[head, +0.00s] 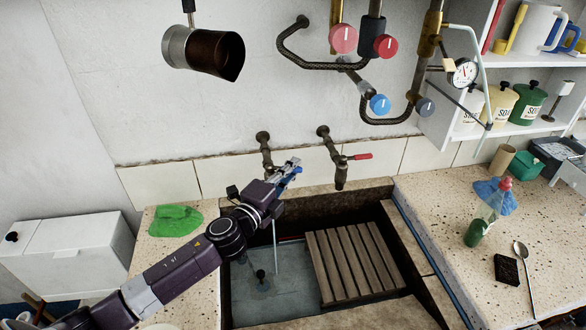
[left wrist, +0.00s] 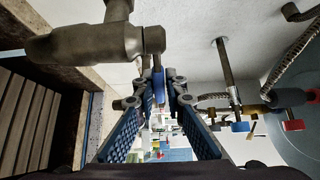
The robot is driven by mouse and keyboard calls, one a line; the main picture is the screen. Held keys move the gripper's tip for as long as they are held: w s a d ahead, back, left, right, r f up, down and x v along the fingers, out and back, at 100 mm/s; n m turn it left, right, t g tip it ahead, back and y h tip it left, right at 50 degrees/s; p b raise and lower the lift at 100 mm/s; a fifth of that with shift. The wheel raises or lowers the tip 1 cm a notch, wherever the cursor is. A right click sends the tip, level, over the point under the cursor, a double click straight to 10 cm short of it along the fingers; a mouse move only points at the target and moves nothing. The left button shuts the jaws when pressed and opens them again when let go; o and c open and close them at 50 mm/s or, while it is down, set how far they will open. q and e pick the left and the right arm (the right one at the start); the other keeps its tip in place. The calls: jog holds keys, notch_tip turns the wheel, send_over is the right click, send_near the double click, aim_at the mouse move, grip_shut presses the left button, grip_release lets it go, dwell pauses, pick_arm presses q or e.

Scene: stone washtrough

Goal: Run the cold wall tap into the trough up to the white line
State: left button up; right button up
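The cold wall tap with a blue lever (head: 297,170) is the left of two low taps over the stone trough (head: 310,212). A thin stream of water (head: 275,243) falls from it into the trough's left part. Shallow-looking bluish water (head: 290,300) covers the floor there; its depth is hard to judge. My left gripper (head: 288,172) is at the tap. In the left wrist view its fingertips (left wrist: 162,82) close on both sides of the blue lever (left wrist: 158,88), beside the dark tap body (left wrist: 95,42). I cannot make out the white line. My right gripper is out of view.
A slatted wooden board (head: 352,262) fills the trough's right part. A dark plug-like piece (head: 261,275) stands in the water. The red-lever tap (head: 342,172) is close to my gripper's right. A metal jug (head: 203,52) hangs above; pipes and valves (head: 379,103) crowd the wall.

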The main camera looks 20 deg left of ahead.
pick_arm(q)
jog(key=o, duration=0.3)
jog(key=shift+w, duration=0.1)
jog(key=shift+f, duration=0.1)
jog(key=shift+s, duration=0.3)
jog(key=s, duration=0.3)
jog(key=s+a, duration=0.1)
jog(key=s, duration=0.3)
jog(key=s+a, duration=0.1)
jog(key=s, duration=0.3)
jog(key=shift+s+a, duration=0.1)
dwell(6.0)
